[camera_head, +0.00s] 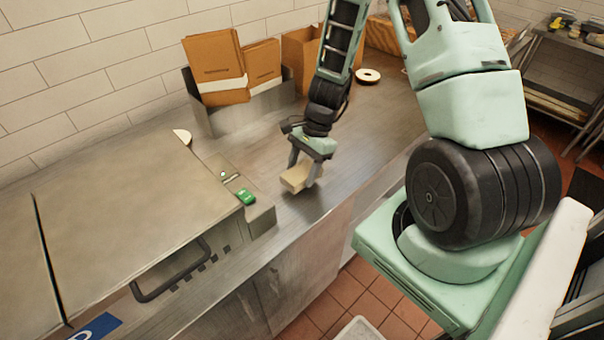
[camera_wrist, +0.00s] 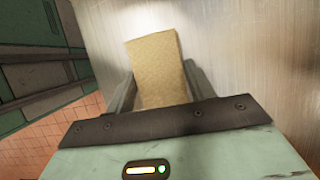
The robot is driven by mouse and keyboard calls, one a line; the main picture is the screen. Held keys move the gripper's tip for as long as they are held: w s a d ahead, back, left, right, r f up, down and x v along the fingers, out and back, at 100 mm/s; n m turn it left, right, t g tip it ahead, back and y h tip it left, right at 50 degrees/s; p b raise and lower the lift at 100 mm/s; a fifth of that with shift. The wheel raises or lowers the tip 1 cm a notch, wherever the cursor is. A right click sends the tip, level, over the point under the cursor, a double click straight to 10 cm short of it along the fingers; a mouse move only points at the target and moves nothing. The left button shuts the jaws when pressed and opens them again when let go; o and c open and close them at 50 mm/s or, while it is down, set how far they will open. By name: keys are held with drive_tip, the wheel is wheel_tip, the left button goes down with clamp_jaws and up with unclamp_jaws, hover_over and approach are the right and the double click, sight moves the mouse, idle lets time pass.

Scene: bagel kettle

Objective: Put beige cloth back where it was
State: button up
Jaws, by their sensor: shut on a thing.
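The beige cloth (camera_head: 295,178) is a small folded block between the fingers of my gripper (camera_head: 304,174). It also shows in the wrist view (camera_wrist: 158,68), with a finger on each side of it. My gripper (camera_wrist: 160,90) is shut on the cloth and points down over the steel counter (camera_head: 345,150), right of the kettle's green switch. I cannot tell whether the cloth touches the counter.
The large covered kettle unit (camera_head: 120,215) with a front handle (camera_head: 175,272) fills the left. A green switch (camera_head: 246,197) sits on its right edge.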

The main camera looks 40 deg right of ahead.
drive_tip(key=shift+f, duration=1.1)
drive_tip(key=shift+f, duration=0.2)
drive_tip(key=o, duration=1)
drive_tip(key=shift+c, duration=0.2)
drive_tip(key=shift+r, duration=0.2)
